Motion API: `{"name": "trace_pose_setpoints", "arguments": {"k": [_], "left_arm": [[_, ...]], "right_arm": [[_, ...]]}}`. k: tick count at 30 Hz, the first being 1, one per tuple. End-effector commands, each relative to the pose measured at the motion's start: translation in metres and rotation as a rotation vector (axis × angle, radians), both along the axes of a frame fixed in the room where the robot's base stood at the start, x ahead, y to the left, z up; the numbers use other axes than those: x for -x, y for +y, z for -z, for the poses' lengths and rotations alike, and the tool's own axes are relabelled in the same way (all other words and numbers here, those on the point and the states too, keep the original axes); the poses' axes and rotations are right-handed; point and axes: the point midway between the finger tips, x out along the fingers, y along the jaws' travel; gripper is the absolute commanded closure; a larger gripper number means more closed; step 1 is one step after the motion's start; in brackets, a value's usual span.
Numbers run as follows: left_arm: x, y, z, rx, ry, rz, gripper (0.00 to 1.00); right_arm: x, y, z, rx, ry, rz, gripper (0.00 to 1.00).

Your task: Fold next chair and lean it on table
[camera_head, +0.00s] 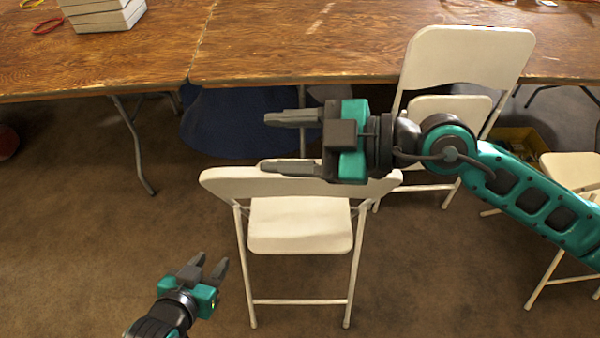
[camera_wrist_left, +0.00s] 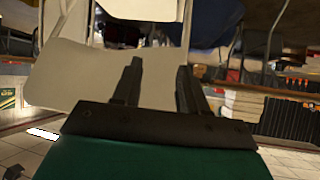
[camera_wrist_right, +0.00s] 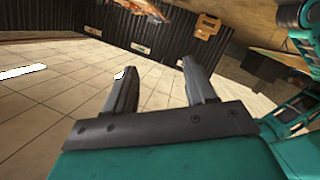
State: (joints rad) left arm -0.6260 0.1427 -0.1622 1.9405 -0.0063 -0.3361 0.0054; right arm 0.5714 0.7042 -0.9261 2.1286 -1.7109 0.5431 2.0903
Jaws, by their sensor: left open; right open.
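A white folding chair (camera_head: 300,225) stands unfolded in the middle of the head view, its backrest towards the table. Its seat is flat, and its legs rest on the brown floor. The wooden table (camera_head: 290,45) spans the back. My right gripper (camera_head: 267,142) is open and empty, and in this view it covers part of the chair's backrest. My left gripper (camera_head: 211,262) is open and empty, low to the left of the chair's legs. White chair panels (camera_wrist_left: 70,75) show beyond its fingers in the left wrist view. The right wrist view shows only floor and background beyond the right fingers (camera_wrist_right: 159,65).
Another white chair (camera_head: 470,55) stands at the table on the right. A third (camera_head: 575,172) is partly cut off at the right edge. White books (camera_head: 103,15) lie on the table. A blue object (camera_head: 245,120) is under it.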

Motion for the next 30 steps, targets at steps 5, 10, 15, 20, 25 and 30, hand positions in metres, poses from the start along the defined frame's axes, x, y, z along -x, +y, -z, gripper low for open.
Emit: {"name": "trace_pose_setpoints", "arguments": {"k": [5, 10, 15, 20, 25, 30], "left_arm": [[-0.001, 0.0, -0.001, 0.0, -0.003, 0.001, 0.57], [-0.002, 0.0, -0.001, -0.001, -0.004, 0.0, 0.57], [-0.002, 0.0, 0.011, 0.0, -0.004, 0.001, 0.57], [-0.001, -0.001, 0.037, 0.003, 0.002, 0.0, 0.57], [-0.009, -0.016, 0.042, 0.028, -0.006, 0.027, 0.57], [-0.013, -0.025, 0.049, 0.045, -0.006, 0.04, 0.57]], "right_arm": [[-0.031, -0.056, 0.064, 0.438, 0.092, 0.102, 0.45], [-0.05, -0.094, 0.084, 0.618, 0.138, 0.214, 0.45], [-0.056, -0.092, 0.1, 0.642, 0.147, 0.234, 0.45], [-0.065, -0.074, 0.128, 0.641, 0.145, 0.231, 0.45], [-0.078, -0.05, 0.159, 0.639, 0.144, 0.23, 0.45], [-0.087, -0.031, 0.183, 0.636, 0.149, 0.229, 0.45]]}}
